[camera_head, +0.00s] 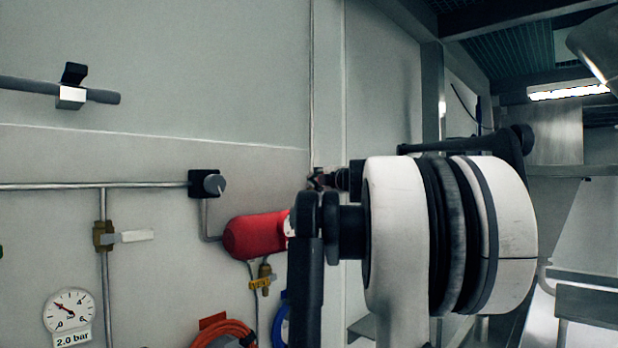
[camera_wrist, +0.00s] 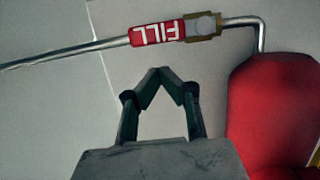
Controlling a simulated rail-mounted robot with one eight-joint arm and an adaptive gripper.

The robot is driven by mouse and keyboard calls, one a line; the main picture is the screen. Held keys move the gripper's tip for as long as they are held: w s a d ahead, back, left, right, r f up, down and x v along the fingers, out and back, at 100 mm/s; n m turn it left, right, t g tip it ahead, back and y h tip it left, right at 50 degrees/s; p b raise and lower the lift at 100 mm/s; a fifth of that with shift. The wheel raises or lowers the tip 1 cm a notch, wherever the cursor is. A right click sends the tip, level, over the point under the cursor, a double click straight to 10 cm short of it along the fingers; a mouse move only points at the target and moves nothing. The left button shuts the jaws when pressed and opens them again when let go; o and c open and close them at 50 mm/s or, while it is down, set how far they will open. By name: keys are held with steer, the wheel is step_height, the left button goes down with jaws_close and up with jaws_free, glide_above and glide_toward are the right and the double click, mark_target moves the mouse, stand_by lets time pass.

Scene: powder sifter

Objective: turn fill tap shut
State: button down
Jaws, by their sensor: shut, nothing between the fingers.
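The fill tap shows in the wrist view as a brass valve body (camera_wrist: 203,26) on a thin metal pipe. Its red handle (camera_wrist: 157,33), with white FILL lettering upside down in this view, lies in line with the pipe, to the left of the body. My gripper (camera_wrist: 159,71) is shut and empty, with its fingertips meeting just below the handle in the picture; a gap shows between them and the handle. In the head view I cannot make out the fill tap, and my arm covers part of the wall.
A red cylinder (camera_head: 256,236) is mounted on the wall; a red vessel (camera_wrist: 278,112) stands right of my gripper in the wrist view. A white-handled valve (camera_head: 104,236), a gauge (camera_head: 69,312) and a black-bodied knob (camera_head: 207,184) are on the left wall.

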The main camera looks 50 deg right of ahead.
steer(key=shift+s+d, duration=0.15)
steer(key=shift+d, duration=0.45)
steer(key=shift+s+d, duration=0.15)
steer(key=shift+d, duration=0.45)
